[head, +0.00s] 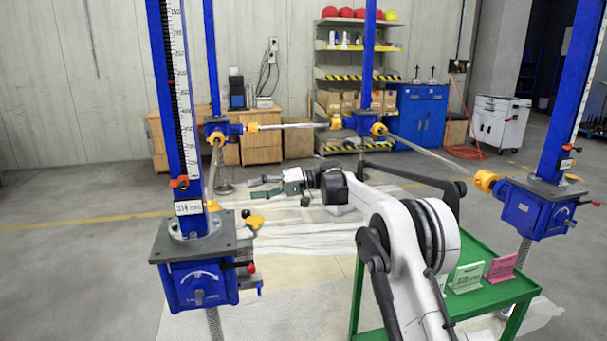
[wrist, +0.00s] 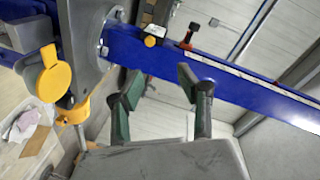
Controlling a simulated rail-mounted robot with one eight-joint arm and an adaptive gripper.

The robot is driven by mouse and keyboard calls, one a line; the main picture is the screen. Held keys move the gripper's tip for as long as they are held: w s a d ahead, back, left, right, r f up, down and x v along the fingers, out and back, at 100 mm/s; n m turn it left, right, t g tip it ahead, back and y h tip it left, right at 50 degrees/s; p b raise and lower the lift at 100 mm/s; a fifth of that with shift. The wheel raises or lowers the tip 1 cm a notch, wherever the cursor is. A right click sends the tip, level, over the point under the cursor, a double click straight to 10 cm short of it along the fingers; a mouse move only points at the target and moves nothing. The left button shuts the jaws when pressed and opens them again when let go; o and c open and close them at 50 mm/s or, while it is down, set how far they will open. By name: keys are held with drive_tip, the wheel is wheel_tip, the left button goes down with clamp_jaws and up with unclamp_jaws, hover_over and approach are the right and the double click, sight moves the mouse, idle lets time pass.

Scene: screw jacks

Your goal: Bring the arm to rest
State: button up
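My gripper (head: 262,188) is in the middle of the head view, at the far end of my white arm, pointing left. In the wrist view its two green-padded fingers (wrist: 157,82) stand apart with nothing between them. The front left screw jack (head: 197,275) has a blue housing, a tall blue column with a scale, a red pointer and a white label. In the head view the gripper is right of this column, apart from it. In the wrist view a blue jack column (wrist: 225,82) crosses behind the fingers, with a yellow cap (wrist: 54,76) at left.
More jacks stand at back left (head: 222,130), back middle (head: 366,122) and right (head: 537,208), linked by shafts with yellow couplings. A green cart (head: 495,298) with green and pink cards stands right of my arm. Shelves and cabinets line the wall. Open floor lies at left.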

drive_tip(key=s+d+r+m+t+h+p, duration=0.1)
drive_tip(key=s+d+r+m+t+h, duration=0.25)
drive_tip(key=s+d+r, duration=0.45)
drive_tip(key=s+d+r+m+t+h+p, duration=0.25)
drive_tip(key=s+d+r+h, duration=0.2)
drive_tip(key=s+d, duration=0.7)
drive_tip(key=s+d+f+t+h, duration=0.1)
drive_tip(key=s+d+f+h, duration=0.1)
drive_tip(key=s+d, duration=0.4)
drive_tip(key=s+d+f+m+t+h+p, duration=0.1)
drive_tip(key=s+d+f, duration=0.4)
drive_tip(key=s, duration=0.9)
drive_tip(key=s+d+f+m+t+h+p, duration=0.1)
drive_tip(key=s+d+f+t+h, duration=0.1)
drive_tip(key=s+d+f+h, duration=0.2)
drive_tip(key=s+d+h, duration=0.1)
drive_tip(key=s+d, duration=0.2)
drive_tip(key=s, duration=0.3)
drive_tip(key=shift+d+t, duration=0.3)
drive_tip(key=shift+d, duration=0.05)
